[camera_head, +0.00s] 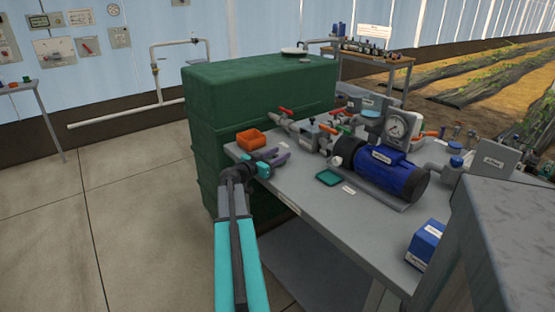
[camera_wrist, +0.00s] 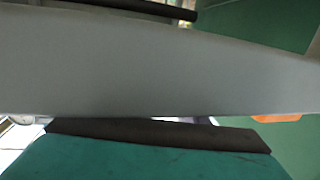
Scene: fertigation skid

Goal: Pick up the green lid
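A small flat teal-green square piece with a raised rim (camera_head: 328,178) lies on the grey bench; it is the only loose green lid-like thing I see. My gripper (camera_head: 275,157) is over the bench's left part, to the left of this piece and apart from it. Its grey fingers point right, but their gap is too small to judge. In the wrist view, a broad grey band fills the middle, with dark strips above and below and a teal block at the bottom. The green piece cannot be made out there.
An orange tray (camera_head: 251,139) sits just behind my gripper, by a large dark green tank (camera_head: 255,85). A blue box (camera_head: 425,245) is at the front right.

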